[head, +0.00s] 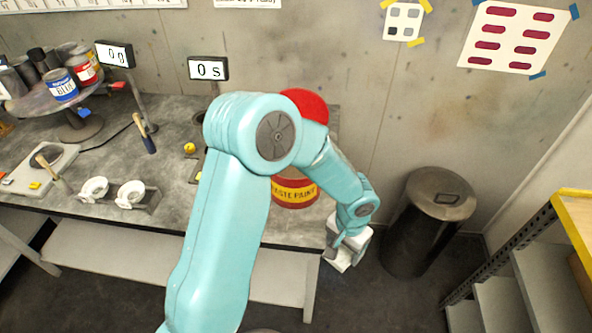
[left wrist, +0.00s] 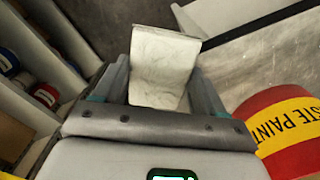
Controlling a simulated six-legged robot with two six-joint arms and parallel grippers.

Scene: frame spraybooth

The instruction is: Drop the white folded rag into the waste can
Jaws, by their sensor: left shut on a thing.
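My left gripper (head: 346,243) is shut on the white folded rag (head: 341,263), which hangs below its fingers just off the right end of the workbench. In the left wrist view the rag (left wrist: 164,62) sticks out between the two fingers. A dark grey metal can (head: 420,238) stands on the floor to the right of the gripper, apart from it. Its top looks closed, with a small dark rectangle on it. A red can (head: 295,193) with a yellow "WASTE PAINT" band stands on the bench, partly behind my arm; it also shows in the left wrist view (left wrist: 288,132). My right gripper is out of view.
The grey workbench (head: 180,226) holds paint cans on a turntable (head: 76,130), two small displays, brushes and white cups. A shelf unit with a yellow top (head: 575,215) stands at the far right.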

